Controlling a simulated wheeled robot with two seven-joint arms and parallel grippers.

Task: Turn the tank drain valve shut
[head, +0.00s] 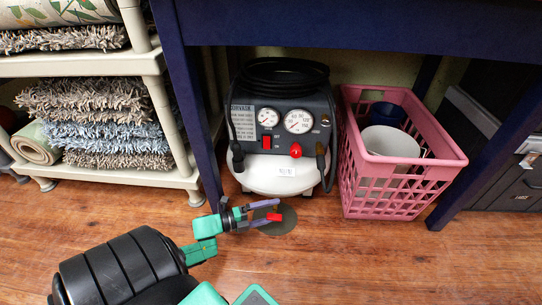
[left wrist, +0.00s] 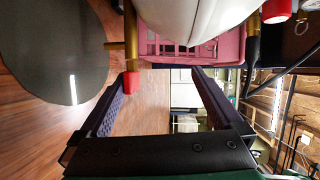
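The compressor (head: 283,175) has a white tank and stands under the blue table. The drain valve shows in the left wrist view as a brass stem (left wrist: 130,40) with a red handle (left wrist: 131,84) at its end, beside the white tank (left wrist: 192,18). In the head view the red handle (head: 274,217) shows low in front of the tank. My left gripper (head: 274,210) is open at the handle. In the left wrist view the handle is at the left fingertip, far from the right one; I cannot tell whether they touch. My right gripper is not in view.
A dark flat round patch (head: 288,226) lies on the wood floor below the valve. A pink basket (head: 375,192) stands right of the compressor. A table leg (head: 203,145) and a cream shelf (head: 125,176) are on the left. The floor in front is clear.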

